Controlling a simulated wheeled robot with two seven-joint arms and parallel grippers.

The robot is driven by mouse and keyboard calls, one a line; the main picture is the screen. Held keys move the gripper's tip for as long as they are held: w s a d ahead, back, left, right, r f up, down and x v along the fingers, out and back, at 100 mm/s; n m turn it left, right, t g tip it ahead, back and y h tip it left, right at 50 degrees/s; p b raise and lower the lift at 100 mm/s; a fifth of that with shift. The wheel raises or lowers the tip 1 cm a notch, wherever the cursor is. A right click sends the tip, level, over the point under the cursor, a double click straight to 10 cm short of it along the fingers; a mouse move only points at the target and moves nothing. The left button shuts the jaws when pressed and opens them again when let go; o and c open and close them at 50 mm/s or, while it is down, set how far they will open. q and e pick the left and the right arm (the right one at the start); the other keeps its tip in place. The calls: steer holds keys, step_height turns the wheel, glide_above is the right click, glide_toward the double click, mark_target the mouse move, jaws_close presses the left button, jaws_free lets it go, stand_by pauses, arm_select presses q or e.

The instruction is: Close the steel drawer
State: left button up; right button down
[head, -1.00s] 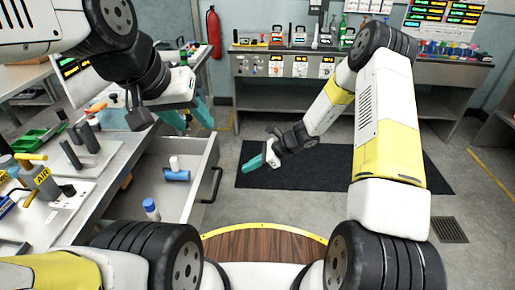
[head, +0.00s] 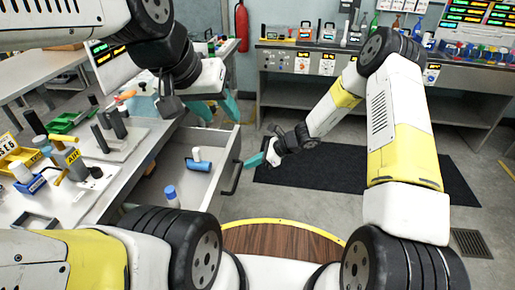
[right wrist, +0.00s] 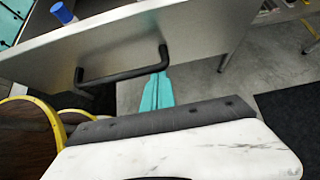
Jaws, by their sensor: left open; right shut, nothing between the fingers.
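The steel drawer (head: 219,182) under the left workbench stands open, with a black bar handle (head: 237,178) on its front. In the right wrist view the drawer front (right wrist: 110,50) and handle (right wrist: 125,75) are close. My right gripper (head: 256,159) is shut and empty, just outside the drawer front by the handle. In the right wrist view its teal fingers (right wrist: 157,92) lie beside the handle's right end; contact cannot be told. My left gripper (head: 217,108) is open and empty above the drawer's far end.
Inside the drawer lie a blue cylinder (head: 198,165), a white piece (head: 196,154) and a blue-capped bottle (head: 171,196). The left workbench (head: 124,165) carries several tools and parts. A black mat (head: 330,175) covers open floor to the right.

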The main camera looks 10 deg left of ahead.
glide_above(181, 169)
steer(key=w+d, duration=0.2)
steer(key=shift+s+a, duration=0.1)
steer(key=shift+a, duration=0.6)
steer(key=shift+a+r, duration=0.1)
